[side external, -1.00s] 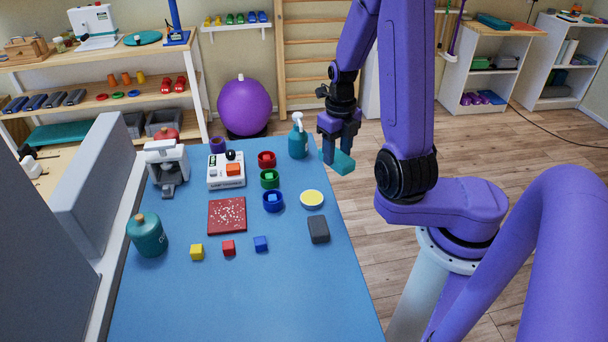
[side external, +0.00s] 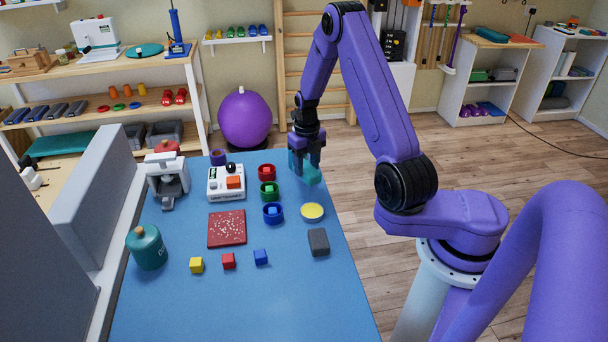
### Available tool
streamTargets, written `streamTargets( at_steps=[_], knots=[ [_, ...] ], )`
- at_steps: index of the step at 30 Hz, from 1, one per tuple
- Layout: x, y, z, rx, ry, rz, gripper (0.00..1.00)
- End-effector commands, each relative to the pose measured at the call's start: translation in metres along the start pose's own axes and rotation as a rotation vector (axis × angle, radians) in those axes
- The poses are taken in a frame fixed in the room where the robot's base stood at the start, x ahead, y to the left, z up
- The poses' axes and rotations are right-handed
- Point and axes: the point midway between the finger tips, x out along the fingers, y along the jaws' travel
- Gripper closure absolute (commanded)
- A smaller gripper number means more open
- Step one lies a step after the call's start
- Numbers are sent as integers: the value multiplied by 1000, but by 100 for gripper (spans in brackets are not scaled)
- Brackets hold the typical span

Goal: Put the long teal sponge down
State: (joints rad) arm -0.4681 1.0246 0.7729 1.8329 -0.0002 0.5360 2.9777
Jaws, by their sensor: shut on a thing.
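The long teal sponge (side external: 312,175) is between the fingers of my gripper (side external: 308,163), at the far right corner of the blue table (side external: 290,290). My gripper points down and is shut on the sponge, whose lower end sticks out below the fingers. I cannot tell whether the sponge touches the table top or hangs just above it.
A yellow-topped round pot (side external: 312,212) and a dark grey block (side external: 319,242) lie nearer. A white device (side external: 226,184) stands further left. The front of the table is clear.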

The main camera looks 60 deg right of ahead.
Motion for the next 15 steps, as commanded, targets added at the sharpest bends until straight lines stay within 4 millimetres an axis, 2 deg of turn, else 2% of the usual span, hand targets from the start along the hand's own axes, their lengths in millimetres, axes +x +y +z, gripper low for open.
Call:
streamTargets(
  at_steps=[8, 15],
  knots=[
    [15, 1, 13, 1, 0, 0, 87],
    [44, 1, 13, 0, 1, 0, 87]
  ],
)
